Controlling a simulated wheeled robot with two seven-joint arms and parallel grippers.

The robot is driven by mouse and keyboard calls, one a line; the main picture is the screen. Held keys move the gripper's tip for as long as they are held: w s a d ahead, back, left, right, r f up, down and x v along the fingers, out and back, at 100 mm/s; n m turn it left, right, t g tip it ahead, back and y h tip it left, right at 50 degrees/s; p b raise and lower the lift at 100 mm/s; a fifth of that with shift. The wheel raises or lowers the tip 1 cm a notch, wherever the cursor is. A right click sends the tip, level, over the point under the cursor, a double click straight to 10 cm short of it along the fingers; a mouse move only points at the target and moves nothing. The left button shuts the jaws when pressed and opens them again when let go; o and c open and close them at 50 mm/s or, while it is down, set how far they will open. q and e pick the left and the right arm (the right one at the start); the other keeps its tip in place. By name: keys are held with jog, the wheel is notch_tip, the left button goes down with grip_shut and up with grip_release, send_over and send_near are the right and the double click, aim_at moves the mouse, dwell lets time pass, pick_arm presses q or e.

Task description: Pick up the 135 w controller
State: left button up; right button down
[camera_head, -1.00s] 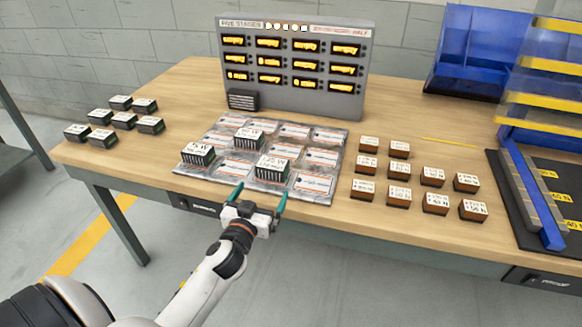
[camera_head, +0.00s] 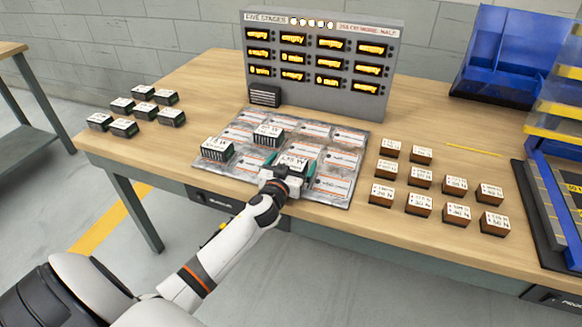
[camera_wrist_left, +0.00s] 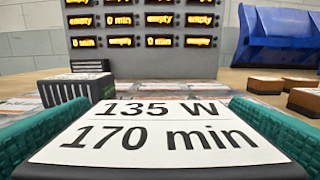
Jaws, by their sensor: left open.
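The 135 W controller (camera_wrist_left: 160,135) is a dark block with a white top label reading "135 W, 170 min". In the head view its label (camera_head: 291,162) shows just beyond my left gripper (camera_head: 289,175), on the front part of the silver mat (camera_head: 337,190). My left gripper is open, with its green fingers on either side of the controller. In the left wrist view the fingers (camera_wrist_left: 160,125) flank the label at left and right. Whether they touch its sides cannot be told. My right gripper is not in view.
Two more black finned controllers stand on the mat, one at left (camera_head: 217,149) and one behind (camera_head: 268,135). A grey display panel (camera_head: 320,62) stands behind. Several brown blocks (camera_head: 420,177) are at right, several black ones (camera_head: 143,93) at left.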

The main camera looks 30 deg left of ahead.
pick_arm(q)
jog(key=shift+w+a+f, duration=0.1)
jog(key=shift+w+a, duration=0.05)
jog(key=shift+w, duration=0.4)
jog(key=shift+s, duration=0.1)
jog(key=c, duration=1.2)
jog(key=shift+c, duration=0.2)
